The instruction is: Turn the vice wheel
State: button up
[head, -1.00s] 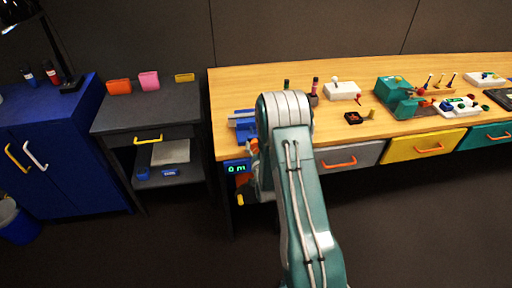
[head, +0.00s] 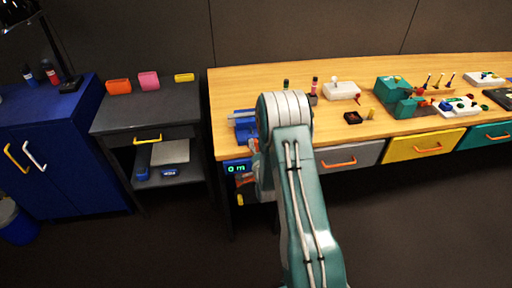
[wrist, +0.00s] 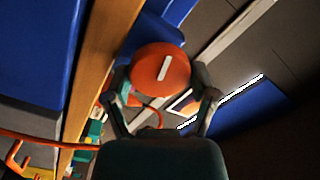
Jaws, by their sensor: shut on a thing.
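The vice wheel (wrist: 161,70) is a round orange-red knob with a white line across its face. It fills the middle of the wrist view. My gripper (wrist: 163,80) has one finger on each side of the wheel and is shut on it. The white line stands slightly tilted from upright in that view. The blue vice (head: 244,125) sits at the front left corner of the wooden bench in the head view. There my arm hides most of the wheel and the gripper.
A small display (head: 237,168) with green characters is on the bench front below the vice. The wooden bench (head: 240,83) carries a white joystick box (head: 341,91) and a teal machine (head: 398,95) farther right. A dark cabinet (head: 150,112) stands to the left. Open floor lies in front.

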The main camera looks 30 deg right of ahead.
jog(key=shift+d, duration=0.15)
jog(key=o, duration=1)
jog(key=shift+o, duration=0.2)
jog(key=v, duration=1.2)
